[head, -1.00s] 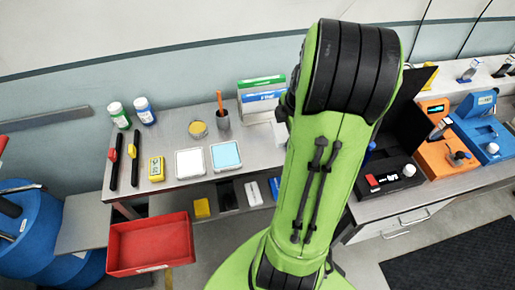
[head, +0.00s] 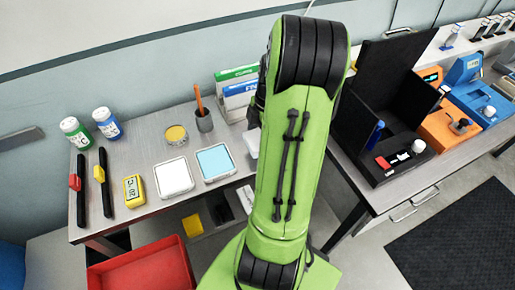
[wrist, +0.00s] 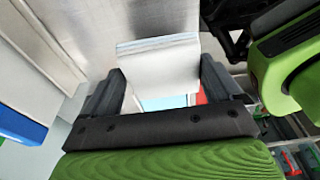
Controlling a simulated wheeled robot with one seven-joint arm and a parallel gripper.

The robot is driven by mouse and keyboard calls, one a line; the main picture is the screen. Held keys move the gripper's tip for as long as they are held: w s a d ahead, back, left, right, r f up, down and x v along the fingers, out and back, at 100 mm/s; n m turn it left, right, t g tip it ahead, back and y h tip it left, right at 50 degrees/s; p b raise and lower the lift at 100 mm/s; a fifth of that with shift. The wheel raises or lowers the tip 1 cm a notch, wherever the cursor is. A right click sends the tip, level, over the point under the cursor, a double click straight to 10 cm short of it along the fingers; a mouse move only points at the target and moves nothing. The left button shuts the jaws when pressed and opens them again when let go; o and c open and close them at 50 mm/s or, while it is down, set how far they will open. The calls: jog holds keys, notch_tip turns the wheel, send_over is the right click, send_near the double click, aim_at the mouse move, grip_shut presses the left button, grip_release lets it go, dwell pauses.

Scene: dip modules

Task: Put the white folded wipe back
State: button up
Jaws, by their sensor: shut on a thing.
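The white folded wipe (wrist: 160,66) is in my gripper (wrist: 165,88) in the wrist view. The fingers are shut on it from both sides, and its layered folded edge faces away from the palm. In the head view my green arm hides the gripper. A small white patch (head: 252,143) shows beside the arm, and I cannot tell whether it is the wipe. On the grey bench lie a white-topped square container (head: 174,178) and a light blue-topped one (head: 215,162), side by side.
A red bin (head: 145,270) is below. A black-panelled station (head: 390,120) stands right.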

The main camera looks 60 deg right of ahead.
notch_tip(320, 180, down, 5)
jog(key=shift+w+r+b, duration=0.1)
jog(key=shift+r+b, duration=0.05)
jog(key=shift+b, duration=0.2)
jog(key=o, duration=1)
jog(key=shift+r, duration=0.15)
